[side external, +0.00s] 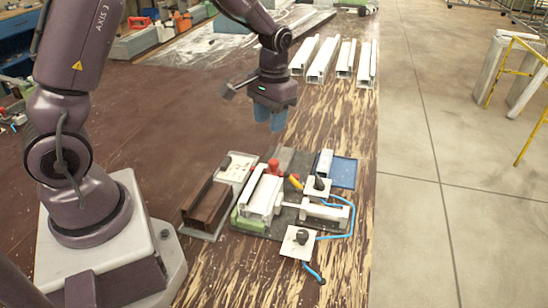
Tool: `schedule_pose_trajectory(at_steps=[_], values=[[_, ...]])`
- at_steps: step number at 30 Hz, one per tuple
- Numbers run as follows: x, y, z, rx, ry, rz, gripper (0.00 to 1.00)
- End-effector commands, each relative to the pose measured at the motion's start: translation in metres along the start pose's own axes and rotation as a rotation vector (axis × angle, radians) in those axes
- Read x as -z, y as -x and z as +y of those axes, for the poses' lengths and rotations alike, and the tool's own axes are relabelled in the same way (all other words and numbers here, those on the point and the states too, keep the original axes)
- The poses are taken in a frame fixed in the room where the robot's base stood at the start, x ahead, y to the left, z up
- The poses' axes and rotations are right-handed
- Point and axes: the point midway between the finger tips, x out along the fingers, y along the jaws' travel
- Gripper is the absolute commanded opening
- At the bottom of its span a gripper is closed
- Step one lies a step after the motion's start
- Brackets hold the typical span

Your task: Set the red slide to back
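A small red part (273,167), which looks like the red slide, stands on the clamp fixture just behind a white profile block. Its lower part is hidden by the block, and I cannot tell its exact slide position. My gripper (270,119) has blue fingers and hangs above and behind the fixture, apart from the red part. The fingers point down; at this size I cannot tell whether they are open or shut. I see nothing held below them.
The white profile block (262,196) sits on the fixture, with a brown profile (205,203) to its left. Dark knobs on white plates (297,243), a blue hose (333,236) and a blue tray (343,172) lie right. White profiles (324,60) lie farther back.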

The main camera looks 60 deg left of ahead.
Motion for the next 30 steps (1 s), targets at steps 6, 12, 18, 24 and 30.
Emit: schedule_pose_trajectory(at_steps=[6, 12, 18, 24, 30], values=[[0.018, -0.003, 0.000, -0.002, 0.024, 0.048, 0.38], [0.019, -0.039, 0.000, -0.001, 0.024, 0.043, 0.38], [0.021, -0.081, 0.000, -0.001, 0.023, 0.045, 0.38], [0.023, -0.111, 0.001, -0.002, 0.023, 0.047, 0.38], [0.024, -0.122, 0.001, -0.003, 0.023, 0.050, 0.38]])
